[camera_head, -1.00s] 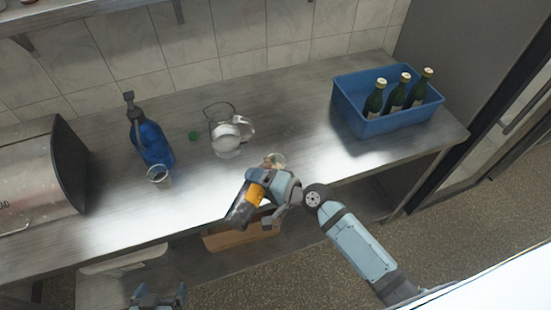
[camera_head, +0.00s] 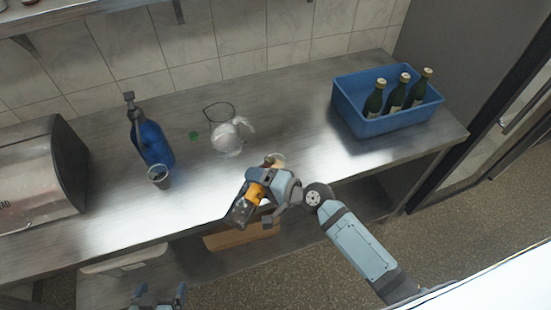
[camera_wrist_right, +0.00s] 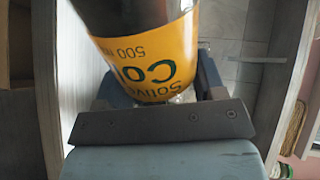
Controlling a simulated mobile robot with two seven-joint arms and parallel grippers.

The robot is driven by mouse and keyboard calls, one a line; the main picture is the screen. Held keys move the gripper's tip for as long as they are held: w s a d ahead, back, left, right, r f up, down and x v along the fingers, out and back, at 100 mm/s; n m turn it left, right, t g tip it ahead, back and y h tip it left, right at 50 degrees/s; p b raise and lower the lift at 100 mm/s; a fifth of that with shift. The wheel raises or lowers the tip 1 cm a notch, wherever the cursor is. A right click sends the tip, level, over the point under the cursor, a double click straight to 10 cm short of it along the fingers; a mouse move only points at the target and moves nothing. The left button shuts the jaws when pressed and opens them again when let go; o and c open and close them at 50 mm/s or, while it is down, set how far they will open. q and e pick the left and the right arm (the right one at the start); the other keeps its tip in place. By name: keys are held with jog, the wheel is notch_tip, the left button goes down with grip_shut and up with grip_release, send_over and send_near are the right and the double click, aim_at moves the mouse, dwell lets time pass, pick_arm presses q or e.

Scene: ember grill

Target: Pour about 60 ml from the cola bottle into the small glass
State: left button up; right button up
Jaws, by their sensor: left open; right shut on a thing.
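The cola bottle (camera_head: 243,212) has an orange-yellow label and is strongly tilted in my right gripper (camera_head: 268,190), over the counter's front edge. The wrist view shows its label (camera_wrist_right: 150,70) upside down between the jaws. Its lower-left end looks greyish and see-through. A pale round rim (camera_head: 276,160) shows just beyond the gripper, partly hidden; I cannot tell whether it is a glass or part of the bottle. A small glass (camera_head: 159,177) with a dark look inside stands near the counter's front edge at left. My left gripper (camera_head: 159,295) is open and empty, low at the bottom edge.
A blue spray bottle (camera_head: 151,140) stands behind the left glass. A clear jug (camera_head: 227,138) stands mid-counter with a small green thing (camera_head: 194,135) beside it. A blue crate (camera_head: 372,128) holds green bottles (camera_head: 396,95). A bread bin (camera_head: 40,180) is at left.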

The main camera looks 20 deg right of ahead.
aim_at(258, 191)
jog(key=f+b, duration=0.1)
jog(key=f+n+b, duration=0.1)
jog(key=b, duration=0.1)
jog(key=f+b, duration=0.1)
jog(key=shift+s+a+n+t, duration=0.2)
jog(key=shift+s+n+t, duration=0.05)
jog(key=shift+n+t, duration=0.15)
jog(key=shift+w+r+n+h, duration=0.1)
jog(key=shift+r+n+h, duration=0.3)
jog(key=shift+r+n, duration=0.1)
jog(key=shift+d+r+n+t, duration=0.1)
jog(key=shift+n+t, duration=0.2)
jog(key=shift+n, duration=0.1)
jog(key=shift+w+d+r+n, duration=0.2)
jog(key=shift+r+n, duration=0.1)
jog(key=shift+r, duration=0.15)
jog(key=shift+a, duration=0.1)
